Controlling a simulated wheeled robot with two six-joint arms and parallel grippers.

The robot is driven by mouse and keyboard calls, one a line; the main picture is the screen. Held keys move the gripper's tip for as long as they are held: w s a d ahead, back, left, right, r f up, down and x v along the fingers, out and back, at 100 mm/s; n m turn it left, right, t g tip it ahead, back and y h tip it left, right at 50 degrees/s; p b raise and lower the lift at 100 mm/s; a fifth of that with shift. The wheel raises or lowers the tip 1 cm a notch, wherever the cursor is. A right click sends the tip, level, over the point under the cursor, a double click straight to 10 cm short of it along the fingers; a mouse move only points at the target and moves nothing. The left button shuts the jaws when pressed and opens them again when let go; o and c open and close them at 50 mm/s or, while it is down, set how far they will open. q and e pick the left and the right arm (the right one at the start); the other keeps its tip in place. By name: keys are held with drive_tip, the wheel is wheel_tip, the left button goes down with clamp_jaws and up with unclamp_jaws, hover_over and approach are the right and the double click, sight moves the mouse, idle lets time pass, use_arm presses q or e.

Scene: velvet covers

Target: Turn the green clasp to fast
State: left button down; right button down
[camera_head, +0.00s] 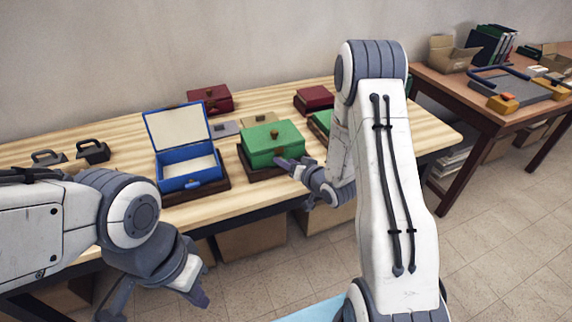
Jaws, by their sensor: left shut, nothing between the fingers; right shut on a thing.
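The green box (258,146) sits closed on a dark base (262,173) near the table's front edge, with a small brown knob on its lid. My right gripper (281,163) reaches its front face from the right and is shut on the green box's clasp. The clasp is hidden by the fingers, so I cannot tell its position. My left gripper (203,299) is shut and empty, low in front of the table and apart from the boxes.
An open blue box (190,181) stands just left of the green box. Dark red boxes (209,99) (314,98) stand farther back. Another green box (320,122) is partly behind my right arm. Black handled items (93,152) lie at left. A second table (457,92) stands right.

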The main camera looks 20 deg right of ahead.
drive_tip(key=m, duration=0.1)
drive_tip(key=m+y, duration=0.2)
drive_tip(key=m, duration=0.1)
drive_tip(key=shift+d+f+t+b, duration=0.3)
drive_tip(key=shift+d+f+t, duration=0.05)
drive_tip(key=shift+t, duration=0.05)
drive_tip(key=m, duration=0.1)
drive_tip(key=m+t+y, duration=0.1)
drive_tip(key=m, duration=0.2)
drive_tip(key=shift+d+f+m+y+b, duration=0.15)
drive_tip(key=shift+f+m+y+b, duration=0.15)
drive_tip(key=shift+y+b, duration=0.1)
drive_tip(key=shift+t, duration=0.3)
drive_tip(key=shift+c, duration=1.4)
unclamp_jaws()
drive_tip(key=b+v, duration=0.1)
drive_tip(key=v, duration=0.9)
drive_tip(key=shift+s, duration=0.15)
